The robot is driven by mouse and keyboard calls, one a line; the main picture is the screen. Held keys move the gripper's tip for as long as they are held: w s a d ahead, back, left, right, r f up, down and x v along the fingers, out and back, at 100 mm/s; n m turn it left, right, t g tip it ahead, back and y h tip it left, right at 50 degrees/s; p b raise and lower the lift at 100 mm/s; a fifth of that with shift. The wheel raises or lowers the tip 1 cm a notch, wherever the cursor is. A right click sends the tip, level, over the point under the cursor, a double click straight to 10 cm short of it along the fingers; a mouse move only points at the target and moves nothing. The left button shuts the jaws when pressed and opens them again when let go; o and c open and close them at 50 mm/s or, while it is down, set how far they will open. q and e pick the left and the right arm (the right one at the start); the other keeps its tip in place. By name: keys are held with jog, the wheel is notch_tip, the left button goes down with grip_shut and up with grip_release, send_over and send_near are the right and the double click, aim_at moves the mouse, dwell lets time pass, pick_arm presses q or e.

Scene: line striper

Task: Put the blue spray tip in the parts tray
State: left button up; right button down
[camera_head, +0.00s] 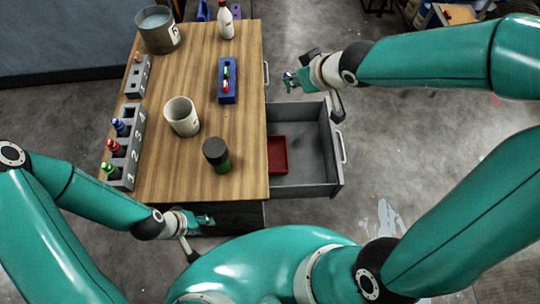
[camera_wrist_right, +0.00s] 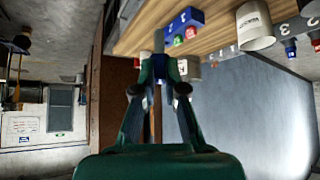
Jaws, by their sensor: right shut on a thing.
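My right gripper (camera_head: 299,78) is shut on a blue spray tip (camera_head: 287,76), held in the air past the right edge of the bench, beyond the open drawer. In the right wrist view the blue tip (camera_wrist_right: 159,66) shows between the fingers, with a grey end pointing away. The red parts tray (camera_head: 278,155) lies inside the open drawer, at its left side, and looks empty. My left gripper (camera_head: 206,220) is low by the near edge of the bench; its jaws are too small to read.
The grey drawer (camera_head: 333,165) stands open. A blue block (camera_head: 228,95) holds green and red tips. A numbered grey rack (camera_head: 126,155) holds blue, red and green tips. A white cup (camera_head: 182,116), dark jar (camera_head: 216,155), white bottle (camera_head: 225,22) and metal pot (camera_head: 158,30) stand on the bench.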

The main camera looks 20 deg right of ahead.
jog(key=n+y+b, duration=0.1)
jog(key=n+b, duration=0.1)
jog(key=b, duration=0.6)
send_over(275, 151)
notch_tip(275, 151, down, 14)
jog(key=shift+g, duration=0.3)
notch_tip(275, 151, down, 19)
jog(key=b, duration=1.8)
jog(key=shift+f+b, duration=0.15)
jog(key=shift+b, duration=0.15)
jog(key=c, duration=1.2)
grip_release()
jog(key=shift+c, duration=0.2)
jog(key=shift+r, duration=0.2)
